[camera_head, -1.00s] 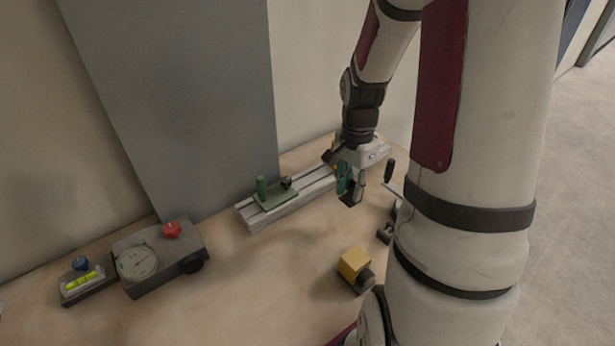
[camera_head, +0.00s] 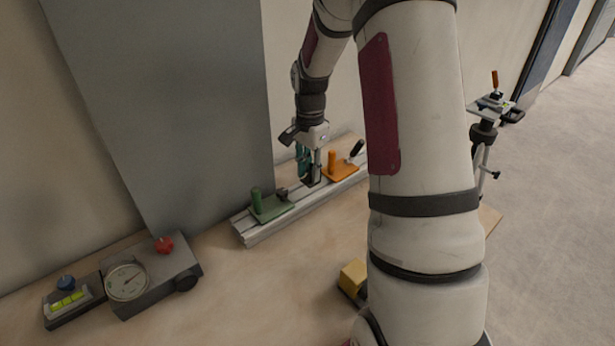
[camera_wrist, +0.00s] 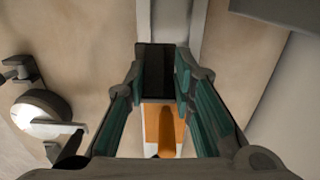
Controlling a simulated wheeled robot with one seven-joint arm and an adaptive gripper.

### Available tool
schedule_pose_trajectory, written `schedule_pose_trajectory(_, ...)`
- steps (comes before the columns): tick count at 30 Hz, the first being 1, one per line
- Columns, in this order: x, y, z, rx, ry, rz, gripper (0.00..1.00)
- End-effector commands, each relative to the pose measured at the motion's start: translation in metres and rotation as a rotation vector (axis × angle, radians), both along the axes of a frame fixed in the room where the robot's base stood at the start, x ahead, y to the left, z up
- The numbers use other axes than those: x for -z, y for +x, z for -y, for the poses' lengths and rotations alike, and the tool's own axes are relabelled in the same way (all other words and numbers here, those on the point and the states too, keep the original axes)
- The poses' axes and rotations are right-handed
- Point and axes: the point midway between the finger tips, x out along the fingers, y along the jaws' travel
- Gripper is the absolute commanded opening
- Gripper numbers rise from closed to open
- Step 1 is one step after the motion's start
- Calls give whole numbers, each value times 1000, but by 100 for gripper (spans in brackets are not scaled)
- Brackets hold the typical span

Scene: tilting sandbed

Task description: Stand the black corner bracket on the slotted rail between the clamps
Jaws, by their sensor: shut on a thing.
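The slotted rail (camera_head: 268,231) is a long pale metal bar lying along the wall. A green clamp (camera_head: 270,206) sits on its near-left part, and an orange clamp (camera_head: 340,171) sits farther right. My gripper (camera_head: 309,171) is over the rail between the two clamps, pointing down. It is shut on the black corner bracket (camera_head: 313,182), which is at the rail top; whether it touches the rail I cannot tell. In the wrist view the black bracket (camera_wrist: 155,70) is between the teal fingers, with the rail (camera_wrist: 166,18) behind it and the orange clamp (camera_wrist: 162,128) below it.
A grey box with a dial (camera_head: 127,282) and red knob (camera_head: 164,245) stands at the left, beside a spirit level (camera_head: 67,301). A yellow block (camera_head: 353,276) is at the front, partly behind my arm. A stand (camera_head: 484,135) is at the right. Mid-table is clear.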

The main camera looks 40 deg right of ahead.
Motion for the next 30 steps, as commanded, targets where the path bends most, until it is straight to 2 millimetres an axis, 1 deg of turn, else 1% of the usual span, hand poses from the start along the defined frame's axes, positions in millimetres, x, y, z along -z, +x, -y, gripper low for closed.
schedule_pose_trajectory(1,1,7,2,-1,1,0,0)
schedule_pose_trajectory(3,2,13,4,0,1,0,0)
schedule_pose_trajectory(6,2,17,5,1,1,0,0)
schedule_pose_trajectory(8,6,17,5,2,1,-1,0)
schedule_pose_trajectory(15,35,16,5,2,2,-2,0)
schedule_pose_trajectory(23,37,17,5,1,0,0,0)
schedule_pose_trajectory(27,41,17,4,1,1,0,0)
schedule_pose_trajectory(28,40,17,4,1,1,0,30)
schedule_pose_trajectory(30,40,17,4,1,1,0,43)
